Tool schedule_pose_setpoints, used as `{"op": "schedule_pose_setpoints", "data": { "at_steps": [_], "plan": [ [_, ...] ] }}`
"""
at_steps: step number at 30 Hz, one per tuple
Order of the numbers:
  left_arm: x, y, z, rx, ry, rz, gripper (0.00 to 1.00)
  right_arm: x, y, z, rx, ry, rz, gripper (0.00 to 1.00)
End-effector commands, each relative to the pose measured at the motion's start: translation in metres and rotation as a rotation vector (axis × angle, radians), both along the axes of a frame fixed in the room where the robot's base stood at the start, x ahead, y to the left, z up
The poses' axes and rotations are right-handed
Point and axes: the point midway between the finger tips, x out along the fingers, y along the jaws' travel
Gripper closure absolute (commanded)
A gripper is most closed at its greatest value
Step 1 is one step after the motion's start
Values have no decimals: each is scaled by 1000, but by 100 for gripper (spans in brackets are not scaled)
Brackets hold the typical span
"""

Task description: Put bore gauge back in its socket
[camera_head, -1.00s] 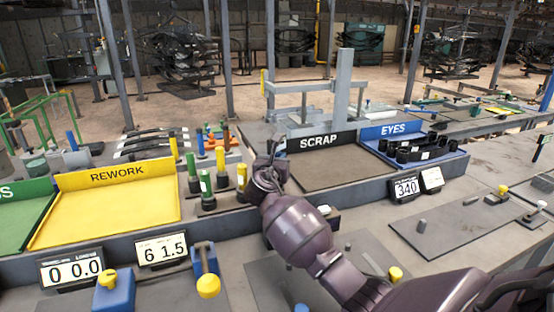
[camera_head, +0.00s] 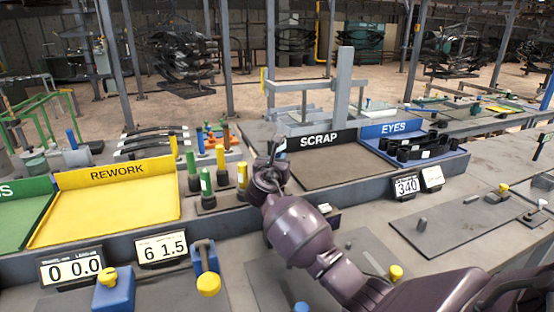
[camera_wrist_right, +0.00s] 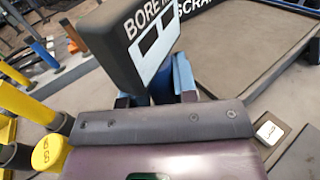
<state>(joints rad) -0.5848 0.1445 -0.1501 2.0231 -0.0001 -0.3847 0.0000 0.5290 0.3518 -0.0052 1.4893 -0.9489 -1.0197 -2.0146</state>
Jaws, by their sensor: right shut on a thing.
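The bore gauge shows in the right wrist view as a dark block (camera_wrist_right: 146,36) with white "BORE" lettering, partly cut off by the top edge. My right gripper (camera_wrist_right: 158,88) is shut on it, with blue finger pads on either side of its lower part. In the head view my right gripper (camera_head: 268,168) is above the bench's raised edge, between the plug gauges and the SCRAP tray. The gauge is small and mostly hidden by the gripper there. I cannot pick out its empty socket. My left gripper is not in view.
Green and yellow plug gauges (camera_head: 242,178) stand just left of the gripper. The yellow REWORK tray (camera_head: 110,212) lies farther left. The brown SCRAP tray (camera_head: 335,172) and blue EYES tray (camera_head: 452,167) lie to the right. An orange rack (camera_head: 232,154) stands behind.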

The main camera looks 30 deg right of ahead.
Motion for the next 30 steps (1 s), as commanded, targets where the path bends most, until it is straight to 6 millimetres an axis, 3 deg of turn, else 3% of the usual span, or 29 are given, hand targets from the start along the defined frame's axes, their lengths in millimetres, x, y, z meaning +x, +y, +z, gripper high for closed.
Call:
{"op": "schedule_pose_setpoints", "data": {
  "at_steps": [30],
  "plan": [
    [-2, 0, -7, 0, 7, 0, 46, 0, 0, -16, -1, 0, 0, 96]
  ]
}}
